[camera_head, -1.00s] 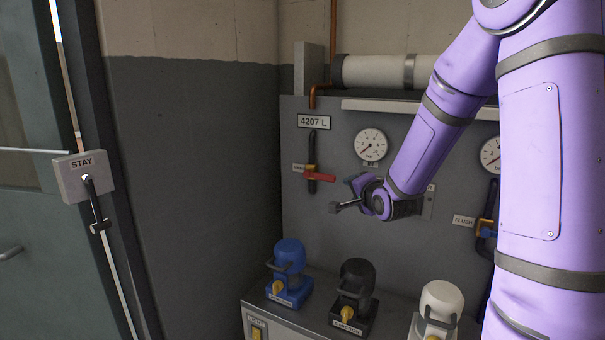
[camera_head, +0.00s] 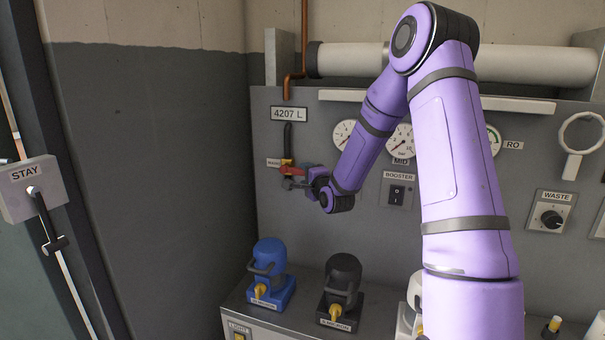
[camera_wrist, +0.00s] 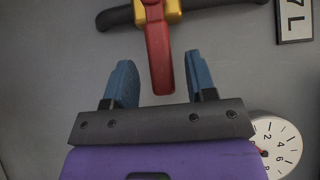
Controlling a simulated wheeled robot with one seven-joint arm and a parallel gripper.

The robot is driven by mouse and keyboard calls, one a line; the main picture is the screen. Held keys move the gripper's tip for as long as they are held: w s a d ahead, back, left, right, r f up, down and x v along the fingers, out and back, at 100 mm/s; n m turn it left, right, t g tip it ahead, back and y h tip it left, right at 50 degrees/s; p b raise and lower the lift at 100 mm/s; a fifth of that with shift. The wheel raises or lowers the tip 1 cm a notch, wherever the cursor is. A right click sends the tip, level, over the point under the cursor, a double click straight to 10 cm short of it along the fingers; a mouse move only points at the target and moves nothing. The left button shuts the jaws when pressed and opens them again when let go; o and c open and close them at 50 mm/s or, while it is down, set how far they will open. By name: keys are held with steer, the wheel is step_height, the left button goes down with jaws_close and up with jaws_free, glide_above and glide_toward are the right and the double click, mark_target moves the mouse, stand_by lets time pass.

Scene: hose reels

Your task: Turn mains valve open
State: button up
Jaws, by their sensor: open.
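The mains valve has a red lever (camera_head: 293,170) on a yellow body (camera_head: 286,162), set on a dark vertical pipe (camera_head: 288,138) below the "4207 L" plate. The lever points to the right, across the pipe. In the wrist view the red lever (camera_wrist: 158,50) reaches down between my two blue fingers. My gripper (camera_wrist: 160,68) is open, with one finger on each side of the lever's end and visible gaps to both. In the head view my gripper (camera_head: 295,182) is at the lever and partly hides it. The label beside the valve is partly readable.
Gauges (camera_head: 401,141) and a booster switch (camera_head: 397,192) are on the panel right of the valve. Blue (camera_head: 270,268) and black (camera_head: 342,282) housings stand on the ledge below. A "STAY" box with a lever (camera_head: 30,186) is at the left.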

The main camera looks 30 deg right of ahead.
mark_target(303, 172)
steer(key=shift+w+d, duration=0.2)
steer(key=shift+w, duration=1.3)
jaws_close()
